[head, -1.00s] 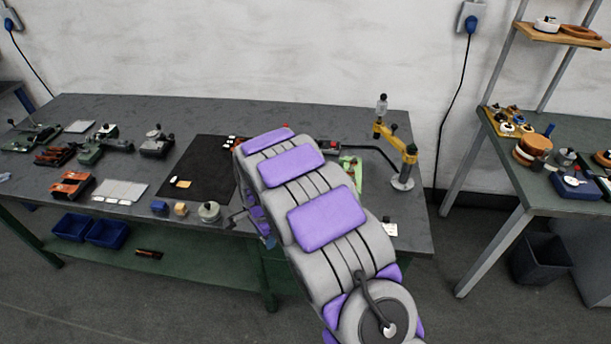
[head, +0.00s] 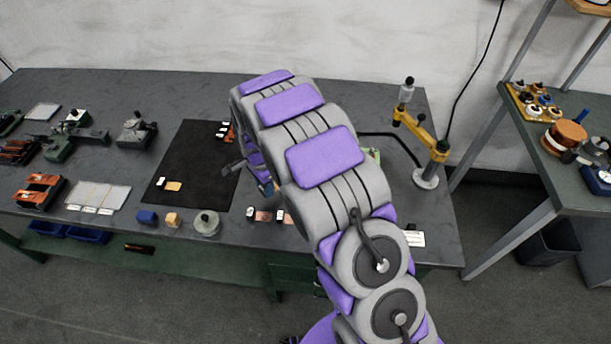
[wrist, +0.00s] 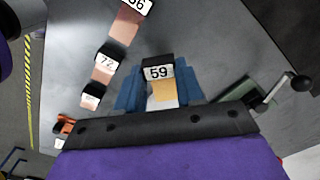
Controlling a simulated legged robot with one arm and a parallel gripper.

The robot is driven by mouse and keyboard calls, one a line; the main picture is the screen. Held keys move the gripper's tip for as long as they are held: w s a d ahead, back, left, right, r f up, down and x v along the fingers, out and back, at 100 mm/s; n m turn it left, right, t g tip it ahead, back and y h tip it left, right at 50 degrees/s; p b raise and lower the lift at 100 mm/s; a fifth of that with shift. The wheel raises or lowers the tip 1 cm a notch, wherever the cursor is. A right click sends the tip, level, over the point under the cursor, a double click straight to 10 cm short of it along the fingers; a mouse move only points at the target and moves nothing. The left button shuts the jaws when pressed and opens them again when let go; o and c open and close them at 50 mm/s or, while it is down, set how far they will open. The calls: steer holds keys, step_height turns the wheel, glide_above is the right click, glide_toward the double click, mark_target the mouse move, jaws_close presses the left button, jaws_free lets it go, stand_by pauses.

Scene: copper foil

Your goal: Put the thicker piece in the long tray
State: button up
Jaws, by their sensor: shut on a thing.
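My gripper (wrist: 160,95) has blue fingers in the wrist view, shut on a tan piece (wrist: 163,91) with a black end block marked 59. In the head view my gripper (head: 266,187) hangs partly hidden at the left of my arm, near the right edge of the black mat; the held piece cannot be made out there. Copper-coloured pieces with black, numbered ends lie in a row left of the fingers, one marked 72 (wrist: 105,66). I cannot compare their thickness with the held piece. I cannot pick out the long tray with certainty.
The black mat (head: 190,150) carries a small brass-coloured piece (head: 173,186). A light flat panel (head: 98,194), a blue block (head: 147,217), a tan block (head: 172,219) and a round grey weight (head: 207,223) stand along the front. A yellow jointed arm stand (head: 427,150) rises at the right.

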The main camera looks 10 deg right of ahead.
steer(key=w+d, duration=0.1)
steer(key=d, duration=0.3)
steer(key=w+d+b, duration=0.1)
steer(key=d, duration=0.4)
steer(key=d+f+b, duration=0.1)
steer(key=d, duration=0.3)
steer(key=shift+w+d, duration=0.3)
steer(key=shift+w, duration=0.1)
steer(key=shift+w+a+f, duration=0.1)
steer(key=shift+w+a, duration=0.05)
steer(key=shift+a, duration=0.3)
steer(key=f, duration=0.1)
steer(key=f+b, duration=0.1)
steer(key=shift+a+f, duration=0.3)
steer(key=shift+a, duration=0.05)
steer(key=shift+d+f, duration=0.25)
steer(key=shift+d, duration=0.35)
steer(key=shift+d+f, duration=0.2)
steer(key=shift+d, duration=0.55)
steer(key=o, duration=1.1)
steer(key=shift+w+a, duration=0.1)
steer(key=shift+a, duration=0.75)
steer(key=shift+c, duration=0.2)
steer(key=shift+d, duration=0.3)
steer(key=shift+f, duration=0.1)
